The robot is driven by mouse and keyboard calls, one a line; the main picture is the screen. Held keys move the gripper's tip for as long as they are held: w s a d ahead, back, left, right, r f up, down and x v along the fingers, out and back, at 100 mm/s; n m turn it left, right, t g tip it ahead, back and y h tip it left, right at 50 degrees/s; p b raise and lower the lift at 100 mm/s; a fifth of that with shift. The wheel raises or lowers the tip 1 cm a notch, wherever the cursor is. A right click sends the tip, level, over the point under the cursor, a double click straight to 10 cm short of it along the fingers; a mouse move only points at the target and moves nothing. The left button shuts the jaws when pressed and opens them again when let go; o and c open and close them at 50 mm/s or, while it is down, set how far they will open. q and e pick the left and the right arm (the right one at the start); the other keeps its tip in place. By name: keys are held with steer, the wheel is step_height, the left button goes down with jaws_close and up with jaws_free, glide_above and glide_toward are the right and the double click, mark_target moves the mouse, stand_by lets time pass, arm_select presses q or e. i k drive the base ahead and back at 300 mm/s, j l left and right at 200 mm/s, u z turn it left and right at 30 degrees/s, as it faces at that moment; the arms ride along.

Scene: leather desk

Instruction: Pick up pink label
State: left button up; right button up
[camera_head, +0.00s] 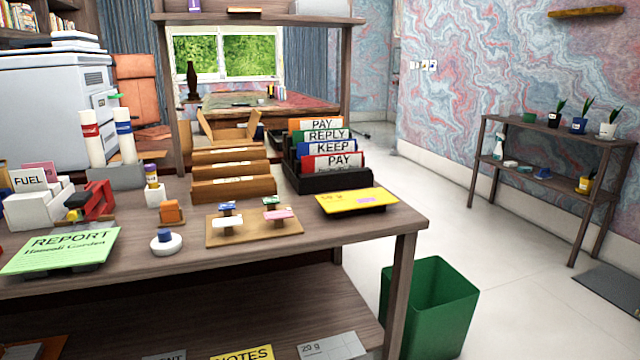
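A pink label-like piece (279,214) sits at the right of a small tan wooden board (254,236) on the desk, raised on a short stand. Beside it on the board are a white piece (228,222) and small blue (227,206) and green-topped (271,201) pieces. A small pinkish-purple patch (366,200) also shows on a yellow sheet (345,201) to the right. A pink card (42,172) stands in the white holder at far left. I cannot tell for certain which is the pink label. Neither of my grippers is in view.
The wooden desk (400,222) also bears a green REPORT sheet (62,250), a white-based blue stamp (165,243), wooden file holders (234,190) and a black file rack (330,182). A green bin (428,305) stands on the floor at the right. The desk's front-right corner is clear.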

mark_target(287, 213)
steer(key=i+l, duration=0.15)
steer(key=i, duration=0.25)
steer(key=i+l, duration=0.15)
steer(key=i, duration=0.25)
steer(key=i+l+u, duration=0.1)
steer(key=i, duration=0.25)
